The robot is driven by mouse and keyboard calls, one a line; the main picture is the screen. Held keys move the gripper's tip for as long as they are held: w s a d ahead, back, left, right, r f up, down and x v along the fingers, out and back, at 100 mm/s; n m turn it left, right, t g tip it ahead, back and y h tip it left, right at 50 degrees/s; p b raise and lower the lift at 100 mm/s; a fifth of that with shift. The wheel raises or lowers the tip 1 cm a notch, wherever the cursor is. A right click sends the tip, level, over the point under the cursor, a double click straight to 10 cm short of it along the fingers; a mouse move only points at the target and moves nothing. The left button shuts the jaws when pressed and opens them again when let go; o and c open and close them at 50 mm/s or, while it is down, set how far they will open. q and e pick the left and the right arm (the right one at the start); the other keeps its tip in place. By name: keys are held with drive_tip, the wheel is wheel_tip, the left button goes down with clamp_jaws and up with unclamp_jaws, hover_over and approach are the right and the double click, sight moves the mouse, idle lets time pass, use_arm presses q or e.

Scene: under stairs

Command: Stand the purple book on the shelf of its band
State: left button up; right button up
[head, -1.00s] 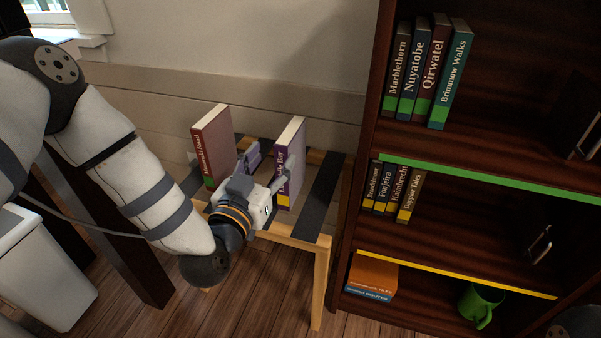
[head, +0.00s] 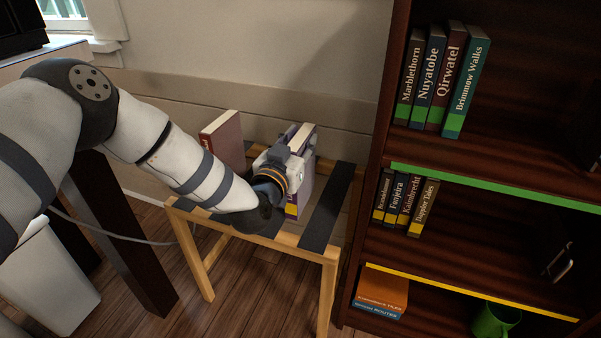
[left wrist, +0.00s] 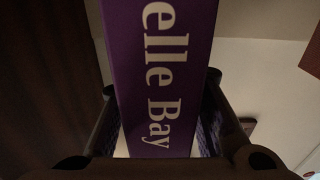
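The purple book (head: 306,185) stands upright on the small slatted wooden table, a yellow band low on its spine. My left gripper (head: 300,155) is at its spine, one finger on each side. In the left wrist view the purple spine (left wrist: 160,70), lettered "elle Bay", lies between the two dark fingers; whether they press on it I cannot tell. The bookcase at right has a shelf with a yellow edge strip (head: 470,291), holding several yellow-banded books (head: 400,205) at its left end. My right gripper is out of view.
A dull red book (head: 224,140) stands left of the purple one on the table (head: 322,240). Green-banded books (head: 440,80) fill the left of the shelf above, edged green (head: 490,187). The yellow shelf has bare room right of its books, before a dark bookend-like object (head: 557,258).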

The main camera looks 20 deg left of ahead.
use_arm(q)
clamp_jaws()
